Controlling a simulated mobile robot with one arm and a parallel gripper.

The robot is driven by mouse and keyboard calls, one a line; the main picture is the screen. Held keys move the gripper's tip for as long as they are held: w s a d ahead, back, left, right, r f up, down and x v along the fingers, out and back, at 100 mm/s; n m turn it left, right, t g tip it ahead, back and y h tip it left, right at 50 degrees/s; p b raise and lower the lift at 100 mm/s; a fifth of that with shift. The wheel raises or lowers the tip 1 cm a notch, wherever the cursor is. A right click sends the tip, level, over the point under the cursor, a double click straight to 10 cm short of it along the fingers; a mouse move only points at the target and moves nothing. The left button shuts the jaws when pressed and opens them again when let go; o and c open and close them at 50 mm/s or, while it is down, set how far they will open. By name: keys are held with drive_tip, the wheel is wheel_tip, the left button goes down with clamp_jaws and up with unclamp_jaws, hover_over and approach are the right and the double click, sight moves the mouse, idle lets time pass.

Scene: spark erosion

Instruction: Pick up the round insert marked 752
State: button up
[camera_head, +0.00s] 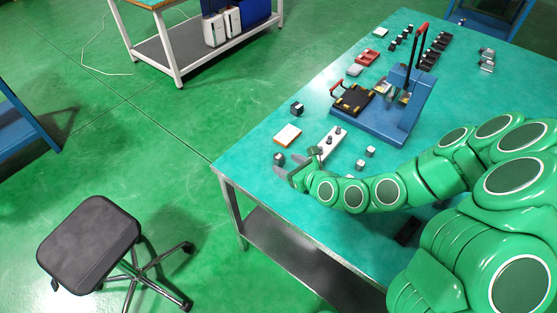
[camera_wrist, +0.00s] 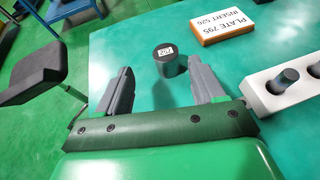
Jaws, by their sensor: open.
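A dark grey round insert (camera_wrist: 167,66) stands upright on the teal table, with a small white label on its top; the number is too small to read surely. In the head view a dark round piece (camera_head: 279,159) stands near the table's left edge, by my gripper (camera_head: 288,170). In the wrist view my gripper (camera_wrist: 160,72) is open, with one finger on each side of the insert's near side. The insert lies just beyond and between the fingertips, nearer the right one. I see nothing held.
A white holed block (camera_wrist: 291,91) with grey pins stands right of my gripper. A blue press (camera_head: 393,118) and small parts stand farther back. A black stool (camera_head: 90,243) is beside the table.

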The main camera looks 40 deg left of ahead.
sight(282, 161)
drive_tip(key=shift+w+x, duration=0.15)
drive_tip(key=shift+x, duration=0.9)
drive_tip(key=shift+w+x, duration=0.15)
drive_tip(key=shift+x, duration=2)
drive_tip(key=shift+w+d+f, duration=0.1)
drive_tip(key=shift+f, duration=0.05)
clamp_jaws()
